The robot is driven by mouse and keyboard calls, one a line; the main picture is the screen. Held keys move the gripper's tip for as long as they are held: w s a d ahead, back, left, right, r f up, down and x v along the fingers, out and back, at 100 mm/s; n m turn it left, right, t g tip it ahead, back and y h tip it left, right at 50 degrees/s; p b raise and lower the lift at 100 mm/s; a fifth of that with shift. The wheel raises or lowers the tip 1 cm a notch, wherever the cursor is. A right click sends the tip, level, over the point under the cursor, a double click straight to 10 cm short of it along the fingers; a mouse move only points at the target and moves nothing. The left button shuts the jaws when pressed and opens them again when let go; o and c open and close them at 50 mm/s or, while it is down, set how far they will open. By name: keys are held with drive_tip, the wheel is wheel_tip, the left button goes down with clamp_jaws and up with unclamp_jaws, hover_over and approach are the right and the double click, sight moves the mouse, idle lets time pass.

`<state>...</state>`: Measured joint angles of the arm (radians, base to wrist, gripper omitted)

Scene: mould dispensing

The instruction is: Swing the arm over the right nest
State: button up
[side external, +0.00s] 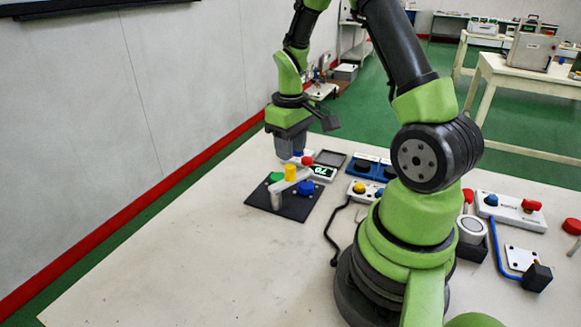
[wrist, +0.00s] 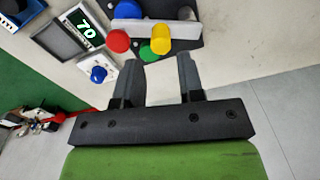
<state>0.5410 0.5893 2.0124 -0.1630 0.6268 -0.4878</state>
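A cream swing arm (side external: 291,184) with a yellow knob (side external: 290,172) on it lies across a black base plate (side external: 264,199). A green round piece (side external: 277,177) and a blue round piece (side external: 305,188) sit on the plate, one on each side of the arm. My gripper (side external: 296,158) points down behind and above the plate, apart from the yellow knob. In the wrist view my gripper (wrist: 160,64) has its fingers spread with nothing between them. The yellow knob (wrist: 161,38), green piece (wrist: 148,53) and blue piece (wrist: 127,9) lie beyond the fingertips. I cannot make out which piece marks the right nest.
A display reading 70 (side external: 320,172) stands close behind the plate, with a red button (side external: 307,160) beside it. A blue-based unit (side external: 362,167), a white box with a yellow button (side external: 357,189) and a black cable (side external: 333,235) are to the right. The front-left table is clear.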

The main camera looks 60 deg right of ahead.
sight(291, 166)
wheel_tip(291, 166, down, 6)
drive_tip(key=shift+r, duration=0.2)
clamp_jaws()
